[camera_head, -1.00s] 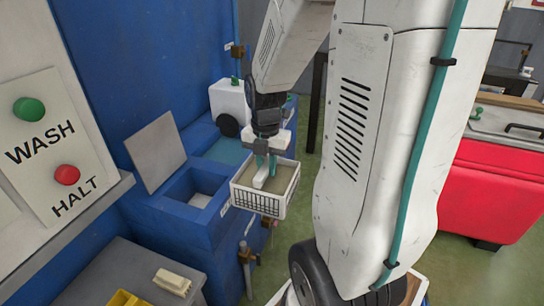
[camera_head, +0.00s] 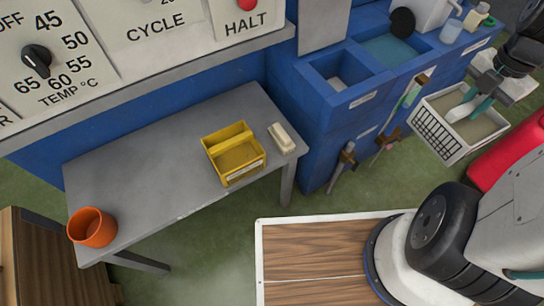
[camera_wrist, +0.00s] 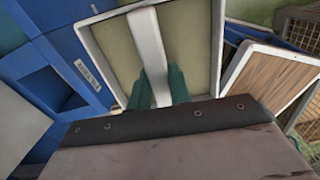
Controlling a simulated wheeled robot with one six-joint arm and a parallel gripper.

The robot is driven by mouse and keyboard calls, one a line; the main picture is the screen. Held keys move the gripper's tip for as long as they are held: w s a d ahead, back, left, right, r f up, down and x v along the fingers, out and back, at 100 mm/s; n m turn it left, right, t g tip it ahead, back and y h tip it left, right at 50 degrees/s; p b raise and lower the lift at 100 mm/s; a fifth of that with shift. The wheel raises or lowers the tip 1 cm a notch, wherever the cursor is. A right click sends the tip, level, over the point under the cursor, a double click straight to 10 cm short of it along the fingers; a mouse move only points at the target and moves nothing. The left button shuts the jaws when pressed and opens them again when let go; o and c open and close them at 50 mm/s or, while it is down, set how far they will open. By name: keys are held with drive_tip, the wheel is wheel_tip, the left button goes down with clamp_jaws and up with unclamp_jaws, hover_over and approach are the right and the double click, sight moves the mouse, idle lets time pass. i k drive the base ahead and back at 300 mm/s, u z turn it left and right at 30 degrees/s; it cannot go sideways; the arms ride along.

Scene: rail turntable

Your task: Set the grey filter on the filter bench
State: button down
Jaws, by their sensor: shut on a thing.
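My gripper (camera_head: 478,98) is shut on the pale centre bar of a white-rimmed basket with slatted sides (camera_head: 438,138) and a grey-olive inside, apparently the grey filter. It hangs roughly level in the air at the right, in front of the blue sink unit. In the wrist view, the green fingertips (camera_wrist: 158,88) are at the bar (camera_wrist: 148,42), and the rim (camera_wrist: 100,55) surrounds it. A grey table (camera_head: 150,180), probably the filter bench, stands left of the sink unit, well apart from the filter.
On the table are a yellow handled basket (camera_head: 235,152), a cream block (camera_head: 281,138) and an orange cup (camera_head: 92,227). The table's middle left is bare. The blue sink unit (camera_head: 320,130) has taps in front. A wooden cabinet (camera_head: 40,262) stands at lower left.

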sight(165, 196)
drive_tip(key=u, duration=2.1)
drive_tip(key=i, duration=0.3)
drive_tip(key=u, duration=0.45)
